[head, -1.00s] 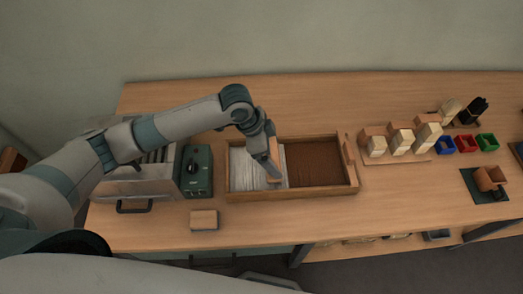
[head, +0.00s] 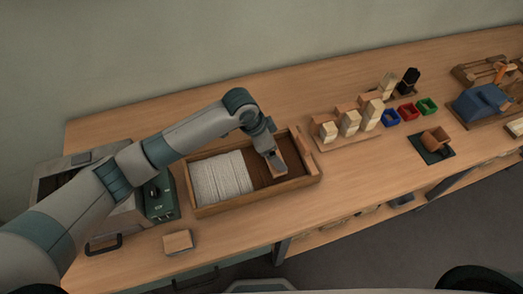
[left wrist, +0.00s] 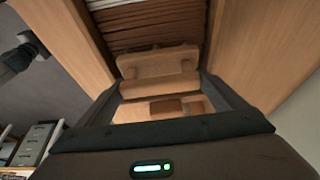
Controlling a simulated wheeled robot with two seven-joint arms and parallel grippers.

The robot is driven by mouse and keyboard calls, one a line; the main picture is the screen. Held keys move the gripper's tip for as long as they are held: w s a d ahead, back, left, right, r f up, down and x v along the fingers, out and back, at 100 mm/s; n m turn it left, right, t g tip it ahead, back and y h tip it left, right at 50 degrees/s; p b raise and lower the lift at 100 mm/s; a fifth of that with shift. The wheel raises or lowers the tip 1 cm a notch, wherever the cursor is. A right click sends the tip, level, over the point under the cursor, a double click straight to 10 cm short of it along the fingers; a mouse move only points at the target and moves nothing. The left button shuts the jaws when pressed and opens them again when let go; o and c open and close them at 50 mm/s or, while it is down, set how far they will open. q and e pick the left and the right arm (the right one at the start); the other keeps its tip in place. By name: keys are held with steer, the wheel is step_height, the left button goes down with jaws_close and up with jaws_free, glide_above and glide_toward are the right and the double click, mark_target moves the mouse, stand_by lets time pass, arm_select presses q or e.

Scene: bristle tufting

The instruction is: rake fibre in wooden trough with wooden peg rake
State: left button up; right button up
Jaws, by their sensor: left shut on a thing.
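The wooden trough (head: 205,211) lies on the bench, with white fibre (head: 220,177) spread over its left half.
A grey machine with a green control box (head: 160,198) stands left of the trough. A small wooden block (head: 178,241) lies in front. Right of the trough are several bristle-topped blocks (head: 349,122) and blue (head: 390,117), red (head: 408,112) and green (head: 427,106) bins.

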arm_select(q)
steer(key=d, duration=0.1)
steer(key=w+d, duration=0.1)
steer(key=d, duration=0.3)
steer(key=shift+w+d+b, duration=0.25)
steer(key=shift+w+b, duration=0.05)
steer(key=shift+a+r, duration=0.1)
steer(key=s+a+p, duration=0.4)
steer(key=a, duration=1)
steer(key=s+a+p, duration=0.4)
steer(key=a, duration=1)
steer(key=shift+p, duration=0.35)
